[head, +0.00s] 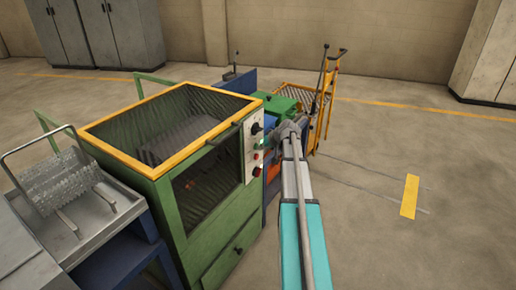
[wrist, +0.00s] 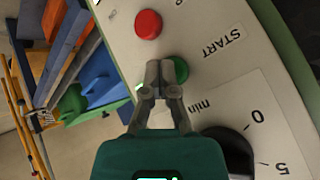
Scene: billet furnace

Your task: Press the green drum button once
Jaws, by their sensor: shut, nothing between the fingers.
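The green button (wrist: 182,70) sits on the pale control panel (wrist: 212,88) beside the word START in the wrist view. The panel (head: 252,158) is on the right front corner of the green machine (head: 170,190) in the head view. My gripper (wrist: 160,66) is shut and empty. Its fingertips lie just left of the green button and cover part of its left edge in the wrist view. I cannot tell whether they touch the button or the panel. In the head view my gripper (head: 274,136) is close to the panel.
A red button (wrist: 148,24) is on the panel near my fingertips. A black knob (wrist: 230,152) with a minute scale is on the other side. An orange-framed cart (head: 328,95) stands behind my arm. The floor at right is open.

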